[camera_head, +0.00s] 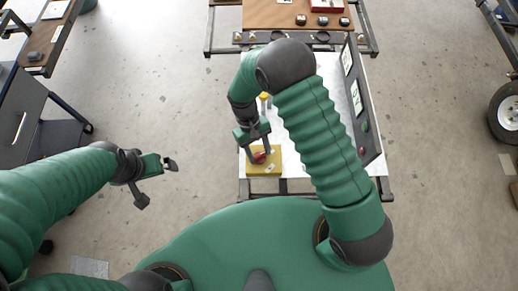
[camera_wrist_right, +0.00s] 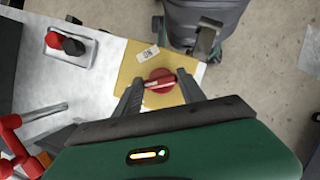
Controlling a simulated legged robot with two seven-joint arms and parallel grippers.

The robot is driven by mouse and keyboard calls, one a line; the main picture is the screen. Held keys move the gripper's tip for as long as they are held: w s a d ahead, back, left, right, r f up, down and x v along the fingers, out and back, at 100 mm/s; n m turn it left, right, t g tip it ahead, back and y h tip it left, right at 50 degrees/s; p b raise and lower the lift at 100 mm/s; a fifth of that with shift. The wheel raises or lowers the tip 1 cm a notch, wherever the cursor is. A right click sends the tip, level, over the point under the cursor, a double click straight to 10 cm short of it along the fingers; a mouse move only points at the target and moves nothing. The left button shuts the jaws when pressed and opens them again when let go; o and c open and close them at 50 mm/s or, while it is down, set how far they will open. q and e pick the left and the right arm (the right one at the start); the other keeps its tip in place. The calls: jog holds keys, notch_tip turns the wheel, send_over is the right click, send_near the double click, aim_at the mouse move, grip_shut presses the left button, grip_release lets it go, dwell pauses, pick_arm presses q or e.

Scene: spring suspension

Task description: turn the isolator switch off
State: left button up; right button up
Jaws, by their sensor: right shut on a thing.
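The isolator switch is a red rotary knob (camera_wrist_right: 160,80) with a pale stripe on its handle, mounted on a yellow plate (camera_wrist_right: 130,69). In the head view the red knob (camera_head: 259,158) sits on the yellow box (camera_head: 264,170) at the table's near left corner. My right gripper (camera_head: 258,154) points down on the knob. In the right wrist view its fingers (camera_wrist_right: 160,90) are on both sides of the knob, shut on it. The stripe lies nearly crosswise between the fingers. My left gripper (camera_head: 157,183) is open and empty over the floor, left of the table.
A white label (camera_wrist_right: 148,53) is on the yellow plate. A red and black control (camera_wrist_right: 66,43) and red handles (camera_wrist_right: 14,140) are nearby on the white tabletop. A dark upright panel (camera_head: 359,100) stands along the table's right side. A dark cabinet (camera_head: 25,115) stands far left.

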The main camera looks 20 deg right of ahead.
jog(key=shift+w+a+r+n+t+h+p, duration=0.15)
jog(key=shift+n+h+p, duration=0.1)
jog(key=shift+n, duration=0.5)
jog(key=shift+w+f+n+t+h+p, duration=0.15)
jog(key=shift+n+h+p, duration=0.1)
jog(key=shift+n, duration=0.5)
jog(key=o, duration=1.4)
jog(key=shift+s, duration=0.15)
jog(key=shift+c, duration=0.2)
jog(key=v, duration=1.6)
jog(key=shift+w+a+r, duration=0.15)
jog(key=shift+w+r, duration=0.1)
jog(key=shift+r, duration=0.1)
